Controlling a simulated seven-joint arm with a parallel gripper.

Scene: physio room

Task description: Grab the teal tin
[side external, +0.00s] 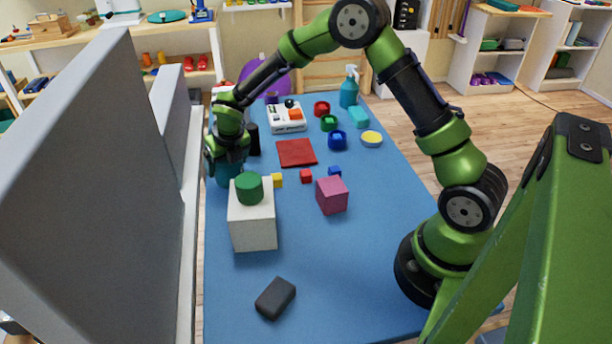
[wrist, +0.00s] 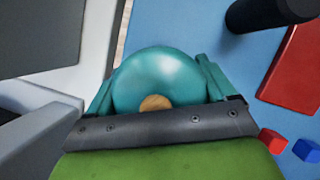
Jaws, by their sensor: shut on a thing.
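The teal tin (wrist: 158,72) is round-topped with a small tan knob and sits between the two teal fingers of my gripper (wrist: 157,80) in the wrist view. The fingers are shut on it, one on each side. In the side view my gripper (side external: 227,168) points down at the left edge of the blue table, behind the white box. The teal tin there is largely hidden by the fingers and the box, and I cannot tell whether it touches the table.
A white box (side external: 253,230) with a green cylinder (side external: 249,188) on top stands just in front. A grey panel (side external: 90,180) runs along the left. A black cylinder (side external: 253,139) and red mat (side external: 296,153) are behind to the right. The front right tabletop is mostly clear.

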